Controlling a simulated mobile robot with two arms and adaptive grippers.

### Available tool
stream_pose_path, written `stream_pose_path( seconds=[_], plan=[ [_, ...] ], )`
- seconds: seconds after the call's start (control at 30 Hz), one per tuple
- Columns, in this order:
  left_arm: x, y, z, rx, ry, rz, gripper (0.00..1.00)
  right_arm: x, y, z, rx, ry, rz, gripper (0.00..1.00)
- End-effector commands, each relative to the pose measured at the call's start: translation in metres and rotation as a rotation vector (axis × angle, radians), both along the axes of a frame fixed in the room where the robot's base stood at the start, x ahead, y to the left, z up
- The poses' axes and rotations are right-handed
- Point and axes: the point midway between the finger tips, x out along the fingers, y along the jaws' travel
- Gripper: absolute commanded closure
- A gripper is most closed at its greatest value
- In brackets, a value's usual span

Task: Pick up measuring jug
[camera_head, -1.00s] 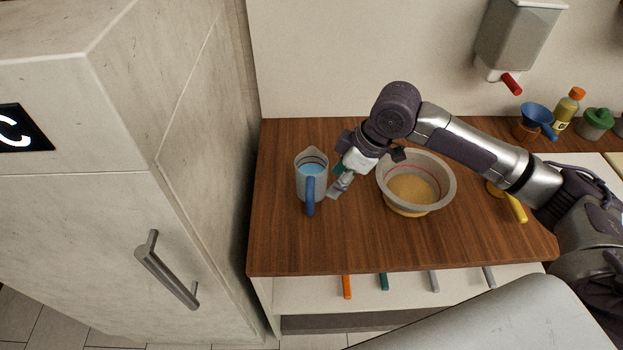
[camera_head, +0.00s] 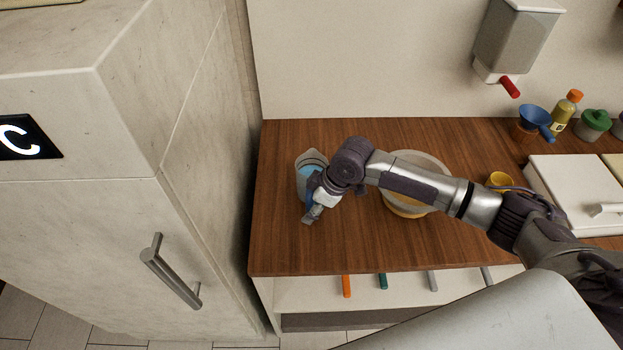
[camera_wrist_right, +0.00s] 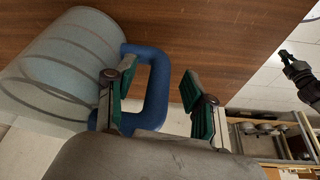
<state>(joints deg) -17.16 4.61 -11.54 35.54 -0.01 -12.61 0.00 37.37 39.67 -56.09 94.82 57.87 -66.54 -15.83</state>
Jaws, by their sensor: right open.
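The measuring jug (camera_head: 307,168) is clear with blue inside. It stands upright near the left end of the wooden counter. My right gripper (camera_head: 312,213) is at its near side and hides most of its handle in the head view. In the right wrist view the jug body (camera_wrist_right: 62,72) is at the left. Its blue handle (camera_wrist_right: 158,82) lies between the green-padded fingers of my right gripper (camera_wrist_right: 160,102). The fingers are apart, with a gap beside the handle on the right.
A bowl (camera_head: 435,165) with tan contents stands right of the jug, partly behind my right arm. A tall pale cabinet (camera_head: 120,120) borders the counter (camera_head: 330,250) on the left. A yellow cup (camera_head: 499,180) is farther right. The counter's front left is clear.

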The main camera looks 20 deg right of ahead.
Motion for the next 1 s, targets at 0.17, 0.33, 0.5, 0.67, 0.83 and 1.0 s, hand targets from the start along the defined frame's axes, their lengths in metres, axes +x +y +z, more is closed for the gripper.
stream_pose_path(
  seconds=[0.17, 0.33, 0.5, 0.67, 0.83, 1.0],
  plan=[
    [-0.0003, 0.0000, -0.0002, 0.000, 0.000, 0.000, 1.00, 0.0001, 0.0001, -0.0007, 0.000, 0.000, 0.001, 0.46],
    [-0.0004, 0.0000, -0.0002, 0.000, 0.000, 0.001, 1.00, 0.0001, 0.0002, -0.0005, 0.000, 0.000, 0.000, 0.70],
    [-0.0005, 0.0001, -0.0002, 0.000, 0.001, 0.001, 1.00, 0.0001, 0.0001, -0.0003, 0.000, 0.000, 0.000, 0.98],
    [-0.0006, 0.0001, -0.0002, 0.000, 0.001, 0.002, 1.00, 0.0002, 0.0001, -0.0001, 0.000, 0.000, 0.000, 1.00],
    [-0.0006, 0.0001, -0.0001, 0.000, 0.001, 0.002, 1.00, 0.0012, 0.0004, 0.0014, 0.002, -0.004, 0.000, 1.00],
    [-0.0007, 0.0002, -0.0001, 0.000, 0.001, 0.002, 1.00, 0.0012, 0.0003, 0.0015, 0.002, -0.004, 0.001, 1.00]
  ],
)
